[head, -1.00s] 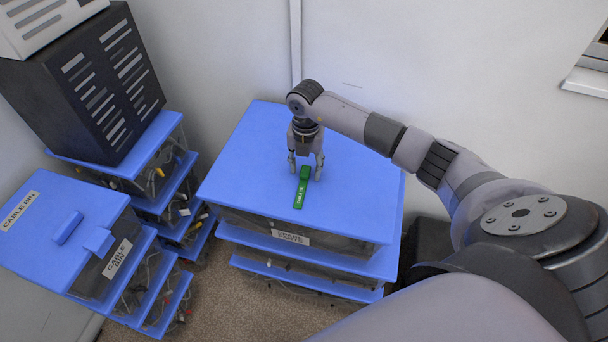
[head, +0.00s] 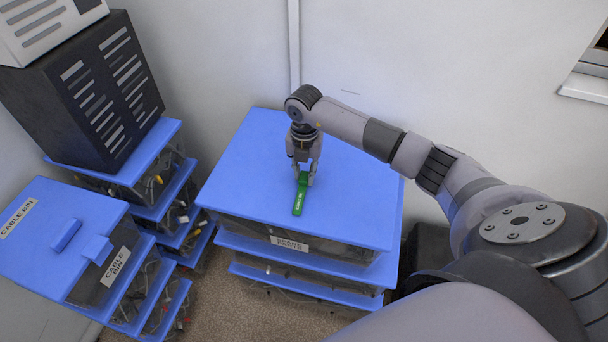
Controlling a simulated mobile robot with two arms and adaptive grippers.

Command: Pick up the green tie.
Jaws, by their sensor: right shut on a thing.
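The green tie (head: 299,201) is a short flat green strip with small white lettering. It lies on the blue lid (head: 345,215) of the middle stack of bins, its near end pointing toward me. My right gripper (head: 303,183) points down over the far end of the tie and is shut on it. The fingers hide part of that end. I cannot tell whether the tie is lifted off the lid. My left gripper is not in view.
Stacked cable bins with blue lids (head: 40,225) stand at the left. A black vented case (head: 110,90) sits on bins behind them, with a white vented box (head: 45,25) on top. The wall is close behind the middle stack. The lid around the tie is clear.

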